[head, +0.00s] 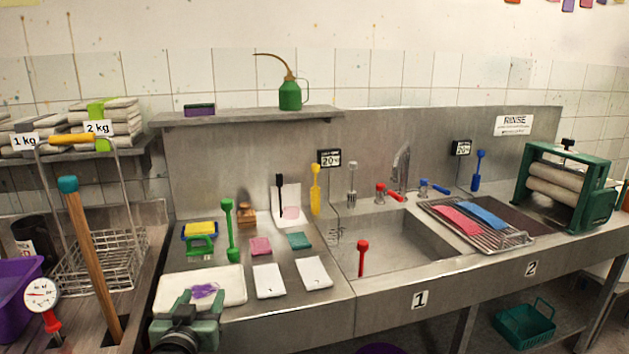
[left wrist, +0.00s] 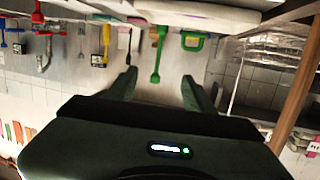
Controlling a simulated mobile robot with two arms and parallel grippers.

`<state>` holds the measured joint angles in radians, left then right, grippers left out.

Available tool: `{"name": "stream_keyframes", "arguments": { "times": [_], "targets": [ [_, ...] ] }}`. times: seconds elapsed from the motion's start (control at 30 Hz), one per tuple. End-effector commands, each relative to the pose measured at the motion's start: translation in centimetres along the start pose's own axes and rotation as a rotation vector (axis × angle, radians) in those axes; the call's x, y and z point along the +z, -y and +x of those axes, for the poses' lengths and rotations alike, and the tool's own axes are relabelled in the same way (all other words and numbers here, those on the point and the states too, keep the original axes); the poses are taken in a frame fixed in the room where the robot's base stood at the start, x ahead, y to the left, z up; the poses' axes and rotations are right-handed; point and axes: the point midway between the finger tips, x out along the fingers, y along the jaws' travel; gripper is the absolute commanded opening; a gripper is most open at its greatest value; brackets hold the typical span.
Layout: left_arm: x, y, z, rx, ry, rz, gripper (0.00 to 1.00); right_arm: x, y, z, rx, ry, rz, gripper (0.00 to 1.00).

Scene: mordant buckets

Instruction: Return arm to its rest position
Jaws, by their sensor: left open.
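My left gripper (head: 187,304) is at the lower left of the head view, in front of the counter's near edge and the white board (head: 168,291). In the left wrist view, which is upside down, its two fingers (left wrist: 160,84) stand apart with nothing between them. A green long-handled tool (left wrist: 158,58) and a green stand (left wrist: 193,41) show beyond the fingers, apart from them. A small purple piece (head: 203,291) lies on the white board just beyond the gripper. My right gripper is in neither view.
A wire basket (head: 98,262), a wooden handle (head: 90,260) and a dial gauge (head: 41,293) stand left of the gripper. White cards (head: 268,281) lie to its right. Further right are the sink (head: 390,243) and a green roller press (head: 570,190).

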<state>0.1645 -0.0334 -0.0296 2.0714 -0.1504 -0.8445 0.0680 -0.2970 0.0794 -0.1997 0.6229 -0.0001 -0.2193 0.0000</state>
Motion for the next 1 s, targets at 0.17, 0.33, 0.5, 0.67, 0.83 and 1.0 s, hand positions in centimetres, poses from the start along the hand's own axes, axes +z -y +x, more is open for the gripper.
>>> {"name": "stream_keyframes", "arguments": {
  "times": [0.17, 0.33, 0.5, 0.67, 0.83, 1.0],
  "targets": [
    [5.5, -0.1, -2.4, 0.014, 0.14, 0.021, 0.53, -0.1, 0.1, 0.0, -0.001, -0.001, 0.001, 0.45],
    [12.2, -0.1, -6.5, 0.037, 0.331, 0.05, 0.53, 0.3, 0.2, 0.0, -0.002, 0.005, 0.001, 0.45],
    [20.3, -0.2, -14.0, 0.079, 0.599, 0.093, 0.53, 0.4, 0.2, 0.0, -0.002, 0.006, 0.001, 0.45],
    [24.8, -0.3, -20.1, 0.114, 0.788, 0.124, 0.53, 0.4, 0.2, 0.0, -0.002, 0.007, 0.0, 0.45],
    [27.7, -0.2, -25.6, 0.148, 0.943, 0.15, 0.53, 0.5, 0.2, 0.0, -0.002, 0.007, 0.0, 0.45],
    [29.6, -0.1, -30.7, 0.18, 1.077, 0.173, 0.53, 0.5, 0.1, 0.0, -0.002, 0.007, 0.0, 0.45]
  ]
}}
